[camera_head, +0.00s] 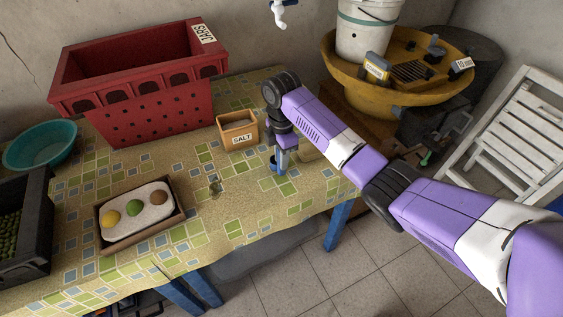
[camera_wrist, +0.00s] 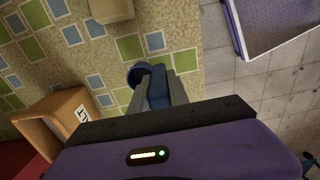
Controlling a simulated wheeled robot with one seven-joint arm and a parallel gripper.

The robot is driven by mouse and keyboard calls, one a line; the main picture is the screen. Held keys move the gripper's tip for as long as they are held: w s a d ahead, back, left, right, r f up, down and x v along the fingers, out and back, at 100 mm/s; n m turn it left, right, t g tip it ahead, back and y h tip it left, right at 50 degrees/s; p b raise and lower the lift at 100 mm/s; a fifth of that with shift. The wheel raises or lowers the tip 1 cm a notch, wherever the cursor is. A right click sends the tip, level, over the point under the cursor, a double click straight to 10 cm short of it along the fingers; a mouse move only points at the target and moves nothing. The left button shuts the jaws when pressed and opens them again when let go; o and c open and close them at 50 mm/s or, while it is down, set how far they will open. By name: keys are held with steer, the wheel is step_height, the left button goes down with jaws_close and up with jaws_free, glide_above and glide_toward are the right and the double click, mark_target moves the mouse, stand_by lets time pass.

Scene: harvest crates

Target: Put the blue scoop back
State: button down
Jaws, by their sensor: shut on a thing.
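The blue scoop (camera_head: 275,168) is in my gripper (camera_head: 283,158), above the right part of the tiled-pattern tablecloth. In the wrist view my gripper (camera_wrist: 154,88) has its two grey fingers closed on either side of the scoop (camera_wrist: 138,71). The scoop's round cup end sticks out past the fingertips. Part of the scoop is hidden between the fingers. Whether its lower end touches the cloth, I cannot tell. The small wooden box labelled SALT (camera_head: 240,138) stands left of my gripper; it also shows in the wrist view (camera_wrist: 62,112).
A pale block (camera_head: 308,152) lies just right of my gripper. A red crate (camera_head: 150,120) labelled JARS, a teal bowl (camera_head: 40,143), a dark crate (camera_head: 38,230) and a tray with three round items (camera_head: 140,244) occupy the left. The cloth's front middle is mostly clear.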

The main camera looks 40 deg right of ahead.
steer(key=shift+f, duration=1)
steer(key=shift+f, duration=0.1)
steer(key=c, duration=1.3)
jaws_free()
steer(key=shift+o, duration=0.2)
step_height(320, 180, up, 12)
steer(key=shift+r, duration=0.15)
